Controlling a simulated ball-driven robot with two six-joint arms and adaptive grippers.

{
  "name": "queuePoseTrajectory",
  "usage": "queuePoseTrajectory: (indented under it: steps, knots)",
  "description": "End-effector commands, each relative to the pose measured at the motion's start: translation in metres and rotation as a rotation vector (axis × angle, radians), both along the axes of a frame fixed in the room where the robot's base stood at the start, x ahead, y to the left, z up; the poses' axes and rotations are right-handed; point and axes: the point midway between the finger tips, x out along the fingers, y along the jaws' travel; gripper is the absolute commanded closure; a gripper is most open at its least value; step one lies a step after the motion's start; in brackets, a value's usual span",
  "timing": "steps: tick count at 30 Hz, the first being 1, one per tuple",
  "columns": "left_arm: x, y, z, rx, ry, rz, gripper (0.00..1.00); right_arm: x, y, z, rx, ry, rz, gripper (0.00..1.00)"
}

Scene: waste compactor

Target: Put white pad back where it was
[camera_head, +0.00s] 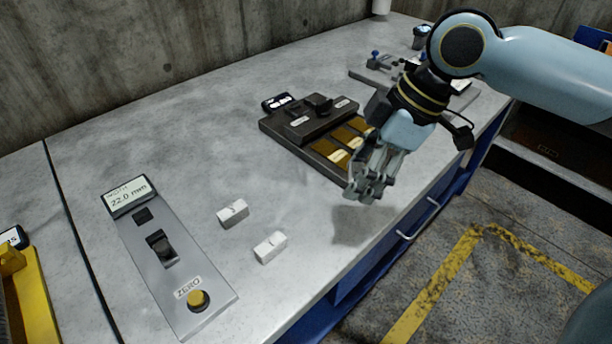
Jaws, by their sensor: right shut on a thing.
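Two small white pads lie apart on the grey bench top, the upper one (233,212) and the lower one (270,247), just right of the width gauge (164,254). The gauge display reads 22.0 mm. My right gripper (364,194) points down, raised over the bench near its front edge, right of both pads. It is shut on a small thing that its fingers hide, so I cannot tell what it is. My left gripper is not in view.
A dark device (311,125) with brown-gold slots stands behind and left of my right gripper, partly hidden by it. A grey fixture plate (372,78) lies farther back. A yellow object (35,310) is at the far left. Bench around the pads is clear.

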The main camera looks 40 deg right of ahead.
Motion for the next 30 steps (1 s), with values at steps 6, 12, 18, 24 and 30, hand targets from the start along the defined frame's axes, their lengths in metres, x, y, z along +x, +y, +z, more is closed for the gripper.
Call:
queuePoseTrajectory:
  steps: [6, 12, 18, 24, 30]
  knots:
    - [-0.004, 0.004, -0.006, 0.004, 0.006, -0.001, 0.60, 0.030, 0.014, -0.021, 0.011, -0.004, -0.009, 0.86]
    - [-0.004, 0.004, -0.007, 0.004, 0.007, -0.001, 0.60, 0.073, 0.032, -0.049, 0.009, 0.000, -0.006, 0.86]
    - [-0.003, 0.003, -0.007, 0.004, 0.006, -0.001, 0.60, 0.101, 0.042, -0.067, 0.004, 0.001, -0.003, 0.86]
    - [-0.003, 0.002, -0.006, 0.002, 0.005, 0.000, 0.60, 0.104, 0.044, -0.086, 0.001, 0.005, -0.003, 0.86]
    - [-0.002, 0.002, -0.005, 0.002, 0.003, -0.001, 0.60, 0.104, 0.043, -0.110, -0.001, 0.002, -0.002, 0.86]
